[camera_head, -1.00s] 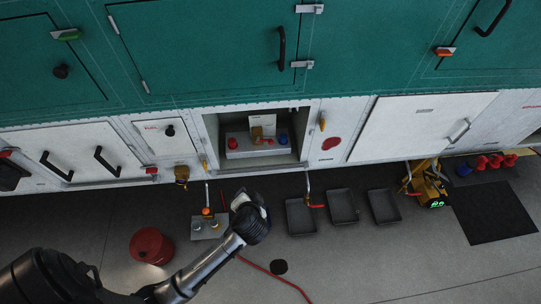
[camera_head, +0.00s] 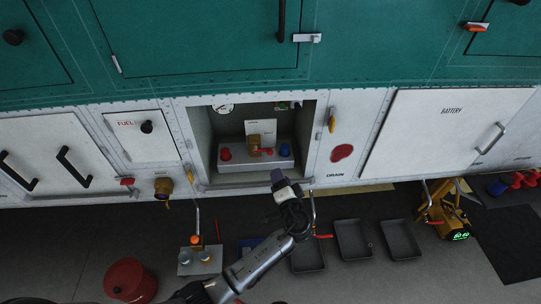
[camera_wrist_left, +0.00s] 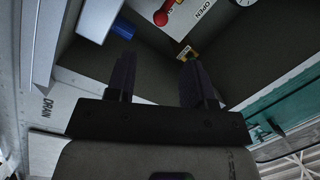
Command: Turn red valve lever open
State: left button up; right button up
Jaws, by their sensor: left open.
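The red valve lever (camera_head: 267,151) sits on a brass valve (camera_head: 254,142) inside an open compartment (camera_head: 203,140) in the helicopter's lower side. In the left wrist view the red lever (camera_wrist_left: 163,15) shows at the top edge, beside a plate marked OPEN (camera_wrist_left: 204,10). My left gripper (camera_head: 279,177) is at the lower front edge of the compartment, below the lever and apart from it. In the left wrist view its two fingers (camera_wrist_left: 158,78) are spread with nothing between them. My right gripper is not in view.
A red cap (camera_head: 226,154) and a blue cap (camera_head: 284,150) flank the valve. A gauge (camera_head: 223,108) is above. The compartment has rigid side walls and a bottom lip. Trays (camera_head: 353,240), a red canister (camera_head: 129,280) and a yellow work light (camera_head: 446,214) stand on the floor.

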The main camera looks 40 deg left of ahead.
aim_at(271, 154)
pick_arm(q)
jog(key=x, duration=1)
jog(key=shift+w+b, duration=0.1)
jog(key=shift+b, duration=0.2)
jog(key=shift+x, duration=0.9)
